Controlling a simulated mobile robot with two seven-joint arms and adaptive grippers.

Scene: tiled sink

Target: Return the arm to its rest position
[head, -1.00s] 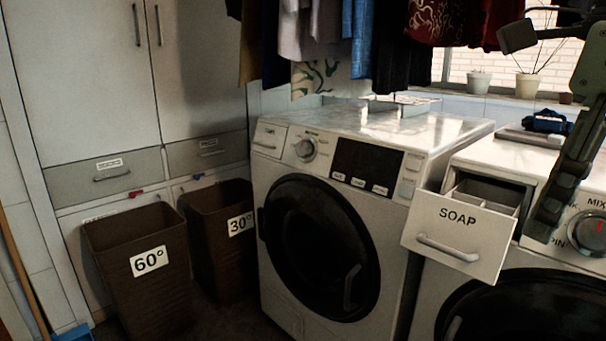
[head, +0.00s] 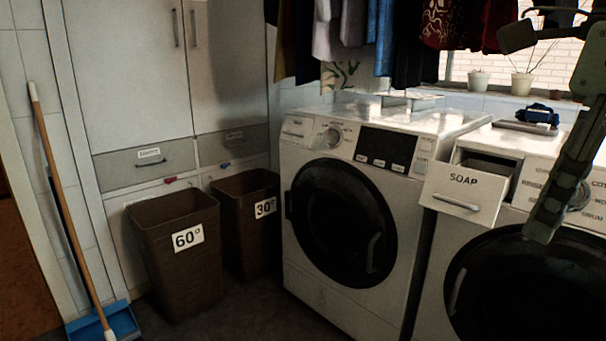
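My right gripper (head: 548,215) hangs at the right edge of the head view, in front of the right washing machine (head: 517,222). Its dark green arm comes down from the upper right. The fingers show edge-on, so I cannot tell whether they are open or shut, and I see nothing held in them. The soap drawer (head: 463,193) of that machine stands pulled out, just left of the gripper and apart from it in the picture. My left gripper is not in view.
A second washing machine (head: 303,262) stands in the middle with its door shut. Brown baskets marked 60° (head: 180,275) and 30° (head: 236,237) stand left of it. A broom (head: 62,190) and a blue dustpan (head: 120,322) are at the far left. Clothes (head: 405,62) hang above.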

